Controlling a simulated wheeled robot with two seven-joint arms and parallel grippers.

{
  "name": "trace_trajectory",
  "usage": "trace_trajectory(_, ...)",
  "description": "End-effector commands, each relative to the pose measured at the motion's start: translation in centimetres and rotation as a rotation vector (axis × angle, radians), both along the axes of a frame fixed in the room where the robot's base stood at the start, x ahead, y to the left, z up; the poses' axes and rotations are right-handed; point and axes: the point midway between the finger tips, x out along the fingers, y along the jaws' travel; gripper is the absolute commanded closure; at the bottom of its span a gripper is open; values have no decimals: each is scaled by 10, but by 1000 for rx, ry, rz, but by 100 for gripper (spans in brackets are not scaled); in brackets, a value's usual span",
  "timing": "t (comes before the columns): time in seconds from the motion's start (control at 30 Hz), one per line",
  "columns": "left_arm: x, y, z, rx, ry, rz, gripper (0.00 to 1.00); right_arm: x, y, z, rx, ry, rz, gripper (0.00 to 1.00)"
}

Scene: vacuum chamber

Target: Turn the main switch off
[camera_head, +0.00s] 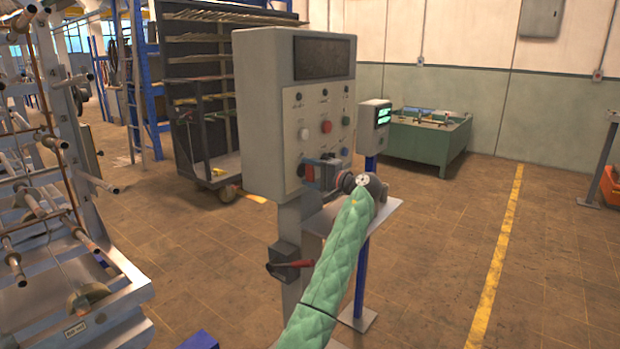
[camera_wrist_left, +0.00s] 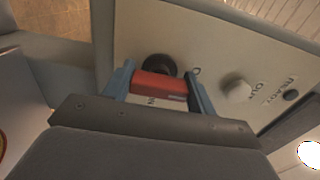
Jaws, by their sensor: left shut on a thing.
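The main switch, a red handle (camera_wrist_left: 160,86) on a round black base (camera_wrist_left: 158,65), shows in the left wrist view. My left gripper (camera_head: 312,172) is at the lower left of the panel, and its blue fingers (camera_wrist_left: 159,88) are shut on the red handle, one on each side. In the head view the gripper mostly hides the switch. Part of the lettering beside it is covered. My right gripper is not in view.
A red-handled lever box (camera_head: 289,264) sits on the cabinet's post below my arm. A white knob (camera_wrist_left: 237,90) is beside the switch. A metal rack (camera_head: 55,200) stands at left.

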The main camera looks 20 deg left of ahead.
Motion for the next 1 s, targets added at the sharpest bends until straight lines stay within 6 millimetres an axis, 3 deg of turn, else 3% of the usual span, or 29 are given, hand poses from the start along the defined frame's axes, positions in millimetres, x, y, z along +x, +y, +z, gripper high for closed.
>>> trace_trajectory(0.43, 0, -1, -4, -5, -4, 1, 66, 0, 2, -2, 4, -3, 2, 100)
trace_trajectory(0.47, 0, -1, -4, -5, -4, 1, 38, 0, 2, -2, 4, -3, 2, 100)
trace_trajectory(0.53, 0, 0, -3, -5, -5, 1, 24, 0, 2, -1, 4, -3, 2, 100)
trace_trajectory(0.57, 0, 0, -3, -4, -5, 1, 22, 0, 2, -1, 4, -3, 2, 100)
trace_trajectory(0.87, -1, -2, -2, -3, -6, 0, 22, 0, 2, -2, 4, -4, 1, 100)
trace_trajectory(1.0, -4, -13, -3, -4, -7, -1, 22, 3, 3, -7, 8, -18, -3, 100)
